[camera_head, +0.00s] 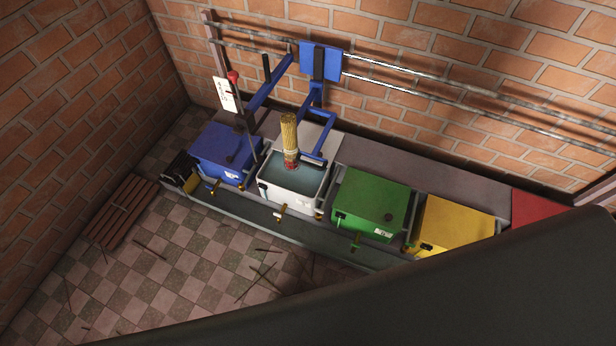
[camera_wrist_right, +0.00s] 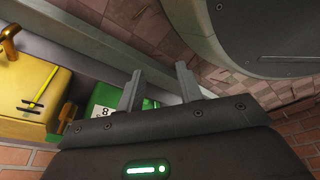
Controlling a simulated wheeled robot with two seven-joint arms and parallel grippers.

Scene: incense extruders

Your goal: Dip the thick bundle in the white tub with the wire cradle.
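The white tub (camera_head: 283,199) stands open in the row of tubs, with bluish liquid inside. The thick bundle (camera_head: 289,133), straw-yellow with a red lower end, stands nearly upright over the tub. Its red end is at or just above the liquid; I cannot tell which. A blue jointed frame (camera_head: 325,125) hangs from the wall rails, and its lower end is beside the bundle. I cannot make out the wire cradle clearly. My right gripper (camera_wrist_right: 158,88) is open, with nothing between its fingers. My left gripper is not in view.
A blue tub (camera_head: 222,150), a green tub (camera_head: 370,202) and a yellow tub (camera_head: 452,228) have covers. Brass taps stick out in front. Two metal rails (camera_head: 430,85) run along the brick wall. Thin sticks and a wooden slatted rack (camera_head: 117,212) lie on the checkered floor.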

